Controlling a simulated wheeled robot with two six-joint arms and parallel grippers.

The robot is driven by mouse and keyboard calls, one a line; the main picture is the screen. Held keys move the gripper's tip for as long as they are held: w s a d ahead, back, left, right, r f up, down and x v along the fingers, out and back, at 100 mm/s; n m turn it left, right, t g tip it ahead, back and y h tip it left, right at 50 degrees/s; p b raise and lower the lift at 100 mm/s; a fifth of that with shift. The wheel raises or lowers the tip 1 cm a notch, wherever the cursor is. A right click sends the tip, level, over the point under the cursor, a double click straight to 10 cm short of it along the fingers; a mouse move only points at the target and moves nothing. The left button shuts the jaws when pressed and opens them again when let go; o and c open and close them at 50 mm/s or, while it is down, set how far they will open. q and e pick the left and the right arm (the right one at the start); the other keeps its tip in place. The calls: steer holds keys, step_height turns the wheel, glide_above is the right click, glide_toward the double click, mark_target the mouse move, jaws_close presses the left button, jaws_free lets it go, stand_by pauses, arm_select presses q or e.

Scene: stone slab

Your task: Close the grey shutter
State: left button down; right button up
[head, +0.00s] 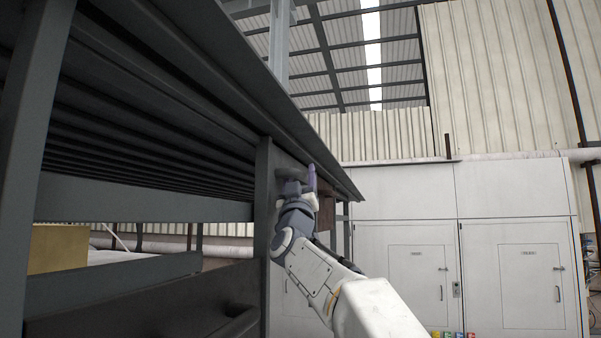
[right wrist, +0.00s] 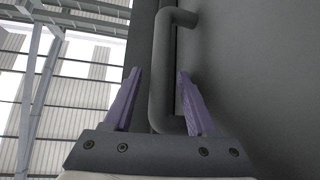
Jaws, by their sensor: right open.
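A grey panel that looks like the shutter (right wrist: 260,80) fills the right of the right wrist view. It carries a grey bar handle (right wrist: 158,75) bent at both ends. In that view my right gripper (right wrist: 160,85) is open, with its purple fingers on either side of the handle's lower part; I cannot tell if they touch it. In the head view my right gripper (head: 304,184) is raised beside the grey post, just under the edge of the ribbed grey cover (head: 180,75). The handle at the gripper is not clear there. My left gripper is not in view.
A grey post (head: 265,215) stands left of my right arm, with rails (head: 140,202) running left. A lower dark panel (head: 150,305) has a bar handle. A yellowish block (head: 58,248) lies behind the rails. White cabinets (head: 420,240) stand at the back right.

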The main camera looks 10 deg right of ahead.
jaws_close()
stand_by(1.4)
